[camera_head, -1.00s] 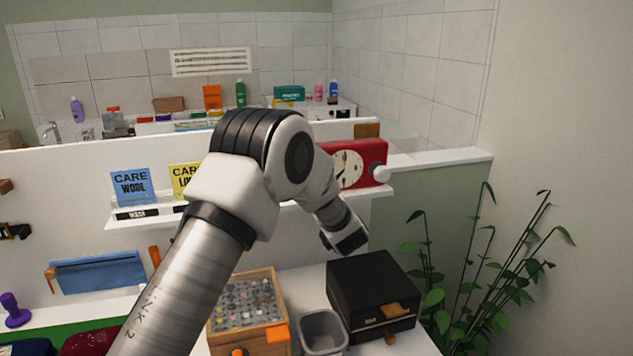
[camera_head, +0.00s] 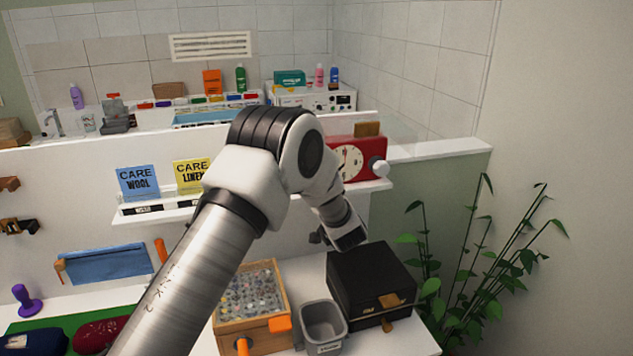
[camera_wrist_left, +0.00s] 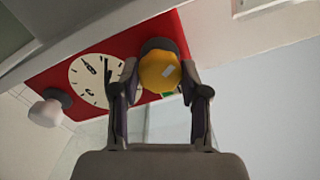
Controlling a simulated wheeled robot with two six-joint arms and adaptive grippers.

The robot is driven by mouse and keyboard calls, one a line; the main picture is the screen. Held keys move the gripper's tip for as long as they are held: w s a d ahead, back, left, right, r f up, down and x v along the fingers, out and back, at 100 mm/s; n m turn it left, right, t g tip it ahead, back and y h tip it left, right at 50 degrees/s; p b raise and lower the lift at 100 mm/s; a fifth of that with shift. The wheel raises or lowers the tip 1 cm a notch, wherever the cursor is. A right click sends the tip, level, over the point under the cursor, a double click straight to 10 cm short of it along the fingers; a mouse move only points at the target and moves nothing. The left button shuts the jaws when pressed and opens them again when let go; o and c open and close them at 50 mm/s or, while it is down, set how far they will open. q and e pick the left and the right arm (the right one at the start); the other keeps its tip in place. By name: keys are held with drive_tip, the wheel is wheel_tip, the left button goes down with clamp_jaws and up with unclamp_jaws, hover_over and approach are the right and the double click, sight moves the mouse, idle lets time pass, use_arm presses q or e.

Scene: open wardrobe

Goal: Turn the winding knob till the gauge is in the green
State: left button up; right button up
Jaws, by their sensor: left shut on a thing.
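A red box (camera_head: 372,150) with a white clock-like dial (camera_head: 349,162) stands on the ledge, partly behind my left arm. It has a white round knob (camera_head: 379,169) on its right end. In the left wrist view the red box (camera_wrist_left: 52,82) shows its dial (camera_wrist_left: 92,78) with dark hands, the white knob (camera_wrist_left: 45,112) and a yellow-orange knob (camera_wrist_left: 158,70). My left gripper (camera_wrist_left: 160,78) has its two fingers on either side of the yellow-orange knob, shut on it. A small green patch (camera_wrist_left: 168,95) shows just beside that knob; no gauge needle can be made out. My right gripper is out of view.
Below stand a black box (camera_head: 371,280), a grey bin (camera_head: 323,325) and a wooden crate (camera_head: 252,330) of small pieces. A blue care card (camera_head: 138,182) and a yellow one (camera_head: 190,175) stand on the ledge's left part. A leafy plant (camera_head: 470,270) is at right.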

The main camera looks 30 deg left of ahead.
use_arm(q)
drive_tip(key=shift+r, duration=0.25)
drive_tip(key=o, duration=0.9)
drive_tip(key=shift+c, duration=0.2)
drive_tip(key=shift+o, duration=1.4)
drive_tip(key=shift+f, duration=0.2)
drive_tip(key=v, duration=1.2)
drive_tip(key=shift+a, duration=0.1)
